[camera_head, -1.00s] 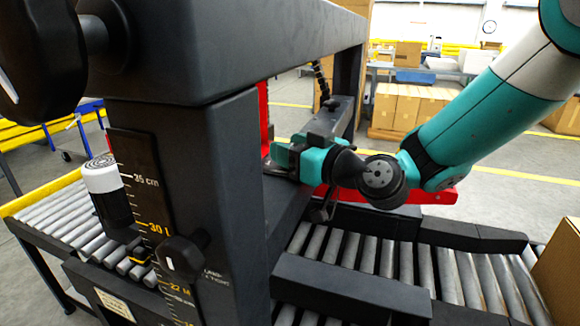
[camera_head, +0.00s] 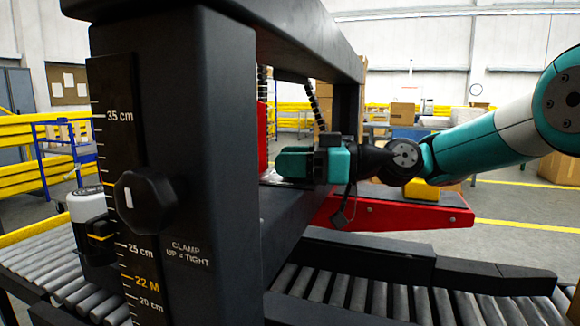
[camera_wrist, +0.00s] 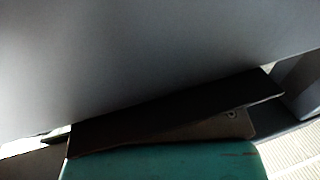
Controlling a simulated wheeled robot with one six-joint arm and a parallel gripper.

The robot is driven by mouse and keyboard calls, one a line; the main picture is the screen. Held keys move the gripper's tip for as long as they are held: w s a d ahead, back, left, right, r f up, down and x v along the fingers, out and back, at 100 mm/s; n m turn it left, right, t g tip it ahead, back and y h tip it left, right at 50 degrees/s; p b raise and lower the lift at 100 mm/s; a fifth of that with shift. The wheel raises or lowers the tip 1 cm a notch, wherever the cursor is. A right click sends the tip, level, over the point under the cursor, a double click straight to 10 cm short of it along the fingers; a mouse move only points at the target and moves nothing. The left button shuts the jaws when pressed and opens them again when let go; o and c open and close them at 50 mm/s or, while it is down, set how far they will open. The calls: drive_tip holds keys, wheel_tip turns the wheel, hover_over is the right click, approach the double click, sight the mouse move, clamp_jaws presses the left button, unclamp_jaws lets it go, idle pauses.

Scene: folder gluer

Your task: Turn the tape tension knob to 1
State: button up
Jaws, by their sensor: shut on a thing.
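My gripper (camera_head: 280,178) is in the head view, teal and black, beside the dark upright post (camera_head: 215,120). It reaches in from the right at the machine's inner side, just above a dark ledge. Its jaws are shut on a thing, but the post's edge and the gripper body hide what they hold. I cannot make out a tape tension knob or its number scale. In the wrist view, a teal part of my gripper (camera_wrist: 165,162) lies at the bottom, below a dark flat strip (camera_wrist: 170,120) and a large grey surface (camera_wrist: 130,60) that fills the top.
A black clamp knob (camera_head: 148,202) with a white mark sits on the post's front, by a centimetre scale (camera_head: 118,150). A red arm (camera_head: 410,212) with a yellow block (camera_head: 422,189) lies below my forearm. Roller conveyors (camera_head: 345,290) run below. A black-and-white cylinder (camera_head: 88,207) stands left.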

drive_tip(key=shift+r, duration=0.1)
idle(0.5)
drive_tip(key=o, duration=0.9)
drive_tip(key=shift+c, duration=0.2)
